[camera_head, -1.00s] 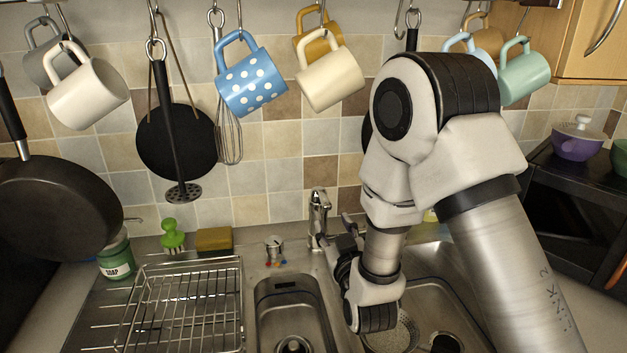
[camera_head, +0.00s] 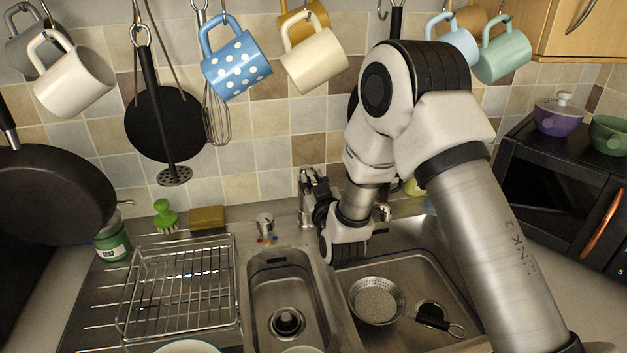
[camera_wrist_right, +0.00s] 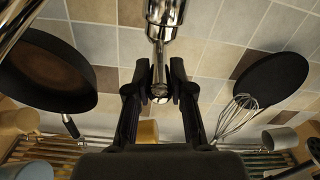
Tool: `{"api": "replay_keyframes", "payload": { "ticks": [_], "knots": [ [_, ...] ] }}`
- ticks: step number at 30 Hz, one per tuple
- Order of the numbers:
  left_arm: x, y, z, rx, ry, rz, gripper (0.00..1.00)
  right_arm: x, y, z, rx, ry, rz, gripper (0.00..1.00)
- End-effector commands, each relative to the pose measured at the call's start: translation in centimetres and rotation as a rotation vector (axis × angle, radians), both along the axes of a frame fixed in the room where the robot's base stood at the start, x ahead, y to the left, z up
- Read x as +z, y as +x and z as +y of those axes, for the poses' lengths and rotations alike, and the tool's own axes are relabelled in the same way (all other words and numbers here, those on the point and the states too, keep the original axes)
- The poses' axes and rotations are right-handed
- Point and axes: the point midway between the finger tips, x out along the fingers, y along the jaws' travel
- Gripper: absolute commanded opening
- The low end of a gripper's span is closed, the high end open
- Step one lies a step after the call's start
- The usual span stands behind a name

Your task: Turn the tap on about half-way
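The chrome tap (camera_head: 304,190) stands behind the sinks at the wall. In the right wrist view, which is upside down, the tap (camera_wrist_right: 163,18) comes in from the top edge, and its narrow lever (camera_wrist_right: 159,75) points down toward my gripper. My right gripper (camera_head: 316,186) is at the top of the tap in the head view and partly covers it. In the wrist view its two dark fingers (camera_wrist_right: 160,82) are apart, one on each side of the lever's tip, with a small gap visible on both sides. My left gripper is in neither view.
Mugs, including a blue dotted one (camera_head: 236,62), hang above with a black pan (camera_head: 165,123) and whisk. A dish rack (camera_head: 180,290) stands left of the sinks. A strainer (camera_head: 376,300) lies in the right sink (camera_head: 440,265). A black oven (camera_head: 560,180) is at right.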

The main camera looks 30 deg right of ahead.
Motion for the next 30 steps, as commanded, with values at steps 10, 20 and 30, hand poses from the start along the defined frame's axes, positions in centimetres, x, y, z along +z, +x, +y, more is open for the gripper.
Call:
{"api": "replay_keyframes", "payload": {
  "ticks": [10,20,30],
  "knots": [
    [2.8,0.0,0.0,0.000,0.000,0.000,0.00,1.7,0.3,-0.1,-0.003,0.022,0.077,0.00],
    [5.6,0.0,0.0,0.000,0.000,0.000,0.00,1.9,0.7,-0.2,-0.001,0.064,0.240,0.00],
    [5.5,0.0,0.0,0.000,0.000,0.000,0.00,1.8,0.7,-0.2,-0.001,0.062,0.239,0.46]
  ]
}}
